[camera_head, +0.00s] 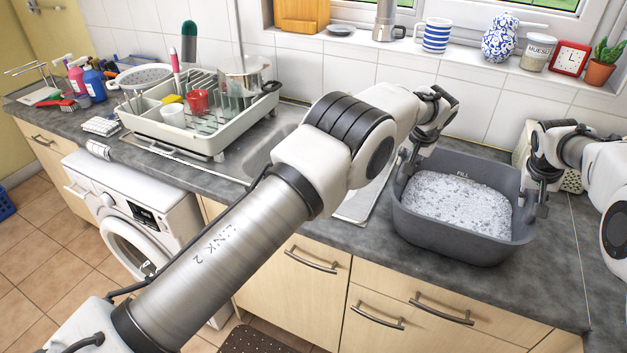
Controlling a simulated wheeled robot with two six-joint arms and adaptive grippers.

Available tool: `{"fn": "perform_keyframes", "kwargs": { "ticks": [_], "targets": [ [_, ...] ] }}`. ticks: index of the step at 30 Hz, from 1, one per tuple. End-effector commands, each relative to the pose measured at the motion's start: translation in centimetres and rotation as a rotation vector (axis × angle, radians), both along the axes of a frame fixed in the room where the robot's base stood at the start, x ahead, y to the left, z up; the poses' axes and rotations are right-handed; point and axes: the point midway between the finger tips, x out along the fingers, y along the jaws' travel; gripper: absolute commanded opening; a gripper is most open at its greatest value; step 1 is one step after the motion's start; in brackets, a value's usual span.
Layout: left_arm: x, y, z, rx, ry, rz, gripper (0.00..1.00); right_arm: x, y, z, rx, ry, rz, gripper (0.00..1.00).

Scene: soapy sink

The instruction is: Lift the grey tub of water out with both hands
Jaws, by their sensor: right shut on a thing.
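The grey tub (455,240) is at the right of the counter, level, with white foamy water (460,203) inside and the word FILL on its inner far wall. It looks to be on or just above the worktop; I cannot tell which. My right gripper (541,190) is shut on the tub's right end, at the rim. My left gripper (408,160) points down at the tub's left end. Its fingers are small and partly hidden by the rim and my arm, so I cannot tell whether they are closed on it.
A steel sink (272,150) lies left of the tub, partly behind my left arm. A dish rack (190,138) with crockery stands on the drainer. A windowsill above holds a striped mug (435,36), a red clock (569,58) and a cactus (602,64). Worktop in front of the tub is clear.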

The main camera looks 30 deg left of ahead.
Motion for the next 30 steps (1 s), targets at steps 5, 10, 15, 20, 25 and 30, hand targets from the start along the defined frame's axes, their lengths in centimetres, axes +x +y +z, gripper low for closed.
{"fn": "perform_keyframes", "kwargs": {
  "ticks": [5, 10, 15, 20, 25, 30],
  "targets": [
    [-0.09, 0.01, -0.25, 0.0, 0.004, 0.0, 0.0, -0.15, -0.03, -0.35, -0.001, 0.007, 0.0, 0.0],
    [-0.11, 0.02, -0.32, 0.0, 0.005, 0.0, 0.33, -0.18, -0.03, -0.43, -0.001, 0.008, 0.0, 0.0],
    [-0.08, 0.01, -0.27, 0.0, 0.004, 0.0, 0.51, -0.2, -0.02, -0.51, -0.001, 0.009, 0.0, 0.0],
    [-0.19, 0.0, -0.63, 0.0, 0.009, 0.001, 0.66, -0.36, -0.02, -0.97, -0.001, 0.017, 0.0, 0.0],
    [-0.13, 0.0, -0.48, 0.0, 0.006, 0.0, 0.83, -0.39, -0.01, -1.0, -0.001, 0.018, 0.0, 0.0],
    [-0.09, 0.0, -0.38, 0.0, 0.004, 0.0, 0.83, -0.42, 0.0, -0.99, -0.001, 0.019, -0.001, 0.36]
  ]
}}
